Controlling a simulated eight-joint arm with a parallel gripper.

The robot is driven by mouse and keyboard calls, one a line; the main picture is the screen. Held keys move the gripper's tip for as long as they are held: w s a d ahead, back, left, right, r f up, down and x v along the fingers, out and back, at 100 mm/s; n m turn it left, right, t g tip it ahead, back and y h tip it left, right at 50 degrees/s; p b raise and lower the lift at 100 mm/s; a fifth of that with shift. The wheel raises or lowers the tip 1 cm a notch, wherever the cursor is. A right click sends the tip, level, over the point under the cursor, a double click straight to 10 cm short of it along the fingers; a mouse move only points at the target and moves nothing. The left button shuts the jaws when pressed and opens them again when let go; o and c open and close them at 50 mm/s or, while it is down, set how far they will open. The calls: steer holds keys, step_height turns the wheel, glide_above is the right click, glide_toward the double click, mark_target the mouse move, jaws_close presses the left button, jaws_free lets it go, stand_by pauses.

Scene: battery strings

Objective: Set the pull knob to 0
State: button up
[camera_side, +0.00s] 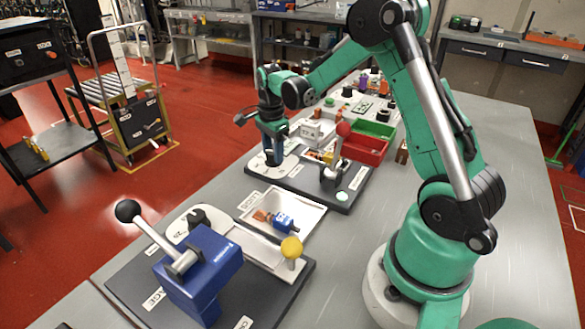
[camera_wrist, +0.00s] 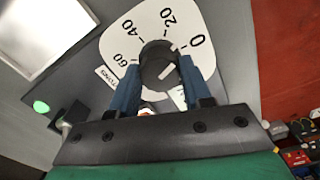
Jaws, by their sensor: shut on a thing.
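The black knob (camera_wrist: 158,64) sits on a white dial plate (camera_wrist: 112,45) marked 0, 20, 40 and 60, beside a label that seems to read TONS. A white line on the knob top slants up to the right, on the side of the 0; its exact reading is hard to tell. My gripper (camera_wrist: 157,77) has its two blue fingers on either side of the knob and is shut on it.
A red-balled lever (camera_side: 343,130) stands right of my gripper on the same board, with a green button (camera_side: 342,197) at its front. Nearer are a white tray (camera_side: 302,214), a blue lever press (camera_side: 205,270) and a yellow knob (camera_side: 291,247). Green and red bins (camera_side: 366,153) lie behind.

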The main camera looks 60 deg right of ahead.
steer(key=shift+m, duration=0.6)
steer(key=m, duration=0.2)
steer(key=shift+m, duration=0.4)
steer(key=o, duration=1.1)
steer(key=shift+c, duration=0.2)
steer(key=shift+r, duration=0.1)
steer(key=shift+r, duration=1.65)
